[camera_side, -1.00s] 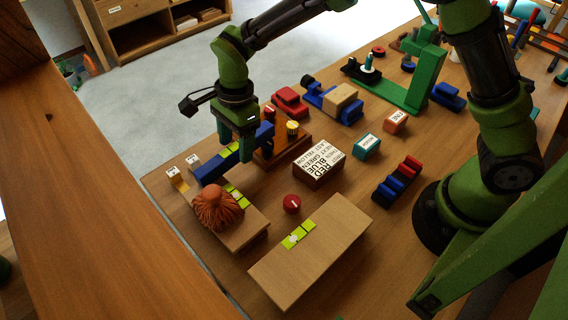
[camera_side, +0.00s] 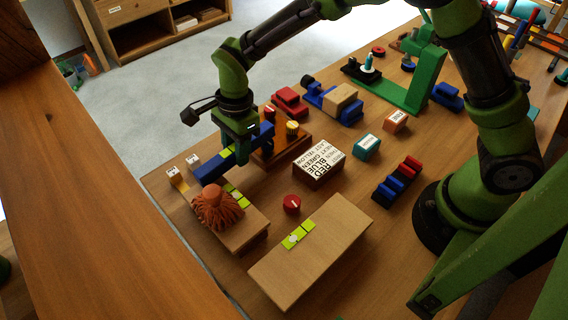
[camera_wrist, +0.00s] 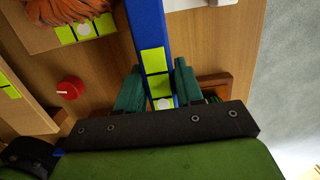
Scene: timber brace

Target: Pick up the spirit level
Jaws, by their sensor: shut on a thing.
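The spirit level is a long blue bar (camera_side: 209,168) with yellow-green squares on its face; it also shows in the wrist view (camera_wrist: 147,25), running up between the fingers. My gripper (camera_side: 238,147) is shut on the level, with one teal finger on each side of it in the wrist view (camera_wrist: 157,85). In the side view the level is near the table's left part, between the orange-brown tufted thing (camera_side: 216,205) and the wooden tray with knobs (camera_side: 283,148). I cannot tell for sure whether it is clear of the table.
A wooden block with yellow-green squares (camera_side: 335,235) lies at the front, with a red knob (camera_side: 291,203) behind it. A lettered block (camera_side: 319,164) stands right of the level. Small white-topped blocks (camera_side: 173,174) stand at the left edge.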

